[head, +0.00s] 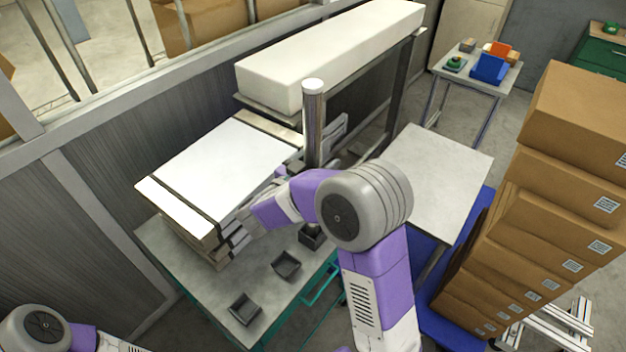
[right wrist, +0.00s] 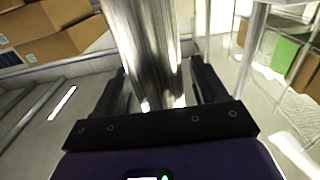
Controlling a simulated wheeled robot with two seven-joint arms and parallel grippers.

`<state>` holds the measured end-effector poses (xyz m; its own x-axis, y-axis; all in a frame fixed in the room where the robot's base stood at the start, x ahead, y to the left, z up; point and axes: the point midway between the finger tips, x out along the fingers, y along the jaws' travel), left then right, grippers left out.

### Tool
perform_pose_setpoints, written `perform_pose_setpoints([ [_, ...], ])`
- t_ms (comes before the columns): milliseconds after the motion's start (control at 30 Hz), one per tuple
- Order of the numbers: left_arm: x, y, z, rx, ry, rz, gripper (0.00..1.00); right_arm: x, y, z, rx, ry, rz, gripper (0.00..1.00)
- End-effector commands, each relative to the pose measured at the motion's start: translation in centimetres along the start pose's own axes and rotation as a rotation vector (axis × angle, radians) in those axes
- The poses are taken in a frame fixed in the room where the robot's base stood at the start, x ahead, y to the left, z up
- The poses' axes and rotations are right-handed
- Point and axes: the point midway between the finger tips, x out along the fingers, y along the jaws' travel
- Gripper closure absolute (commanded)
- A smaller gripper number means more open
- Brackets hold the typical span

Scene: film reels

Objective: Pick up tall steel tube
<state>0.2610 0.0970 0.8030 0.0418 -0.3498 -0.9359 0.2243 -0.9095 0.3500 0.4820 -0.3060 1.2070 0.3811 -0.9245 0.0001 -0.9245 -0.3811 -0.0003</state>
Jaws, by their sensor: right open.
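The tall steel tube (head: 313,122) stands upright behind my right arm in the head view, with a pale round top. Its lower end is hidden behind my arm. In the right wrist view the shiny tube (right wrist: 148,45) runs between the two black fingers of my right gripper (right wrist: 159,72). The fingers are open, one on each side of it, with gaps visible. In the head view my right wrist is bent towards the tube's lower part, and the fingers are hard to make out. Only part of my left arm shows at the lower left; its gripper is out of view.
A stack of white-topped slabs (head: 222,165) lies left of the tube. Small black trays (head: 286,264) sit on the table in front. A long white block (head: 330,55) rests on a shelf behind. Cardboard boxes (head: 540,205) are piled at right, beside a bare grey tabletop (head: 440,170).

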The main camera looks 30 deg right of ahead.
Motion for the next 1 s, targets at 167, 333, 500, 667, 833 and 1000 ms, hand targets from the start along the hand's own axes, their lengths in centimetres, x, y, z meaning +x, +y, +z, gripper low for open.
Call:
perform_pose_setpoints([
  [167,0.01,-0.01,0.01,0.000,0.000,0.000,0.24,0.03,-0.03,0.00,0.000,0.000,-0.001,0.29],
  [333,0.01,-0.01,0.01,0.000,0.000,0.000,0.24,0.01,-0.04,0.00,0.000,0.000,-0.001,0.52],
  [500,0.01,-0.01,0.01,0.000,0.000,0.000,0.24,-0.01,-0.04,0.00,0.000,0.000,-0.001,0.78],
  [667,0.02,-0.01,0.01,0.000,0.000,0.000,0.24,-0.02,-0.04,0.00,0.000,0.000,-0.001,1.00],
  [833,0.02,-0.01,0.01,0.000,0.000,0.000,0.24,-0.02,-0.05,0.00,0.000,0.000,-0.002,1.00],
  [1000,0.01,-0.01,0.01,0.000,0.000,0.000,0.24,-0.02,-0.06,-0.11,0.003,0.002,-0.002,1.00],
])
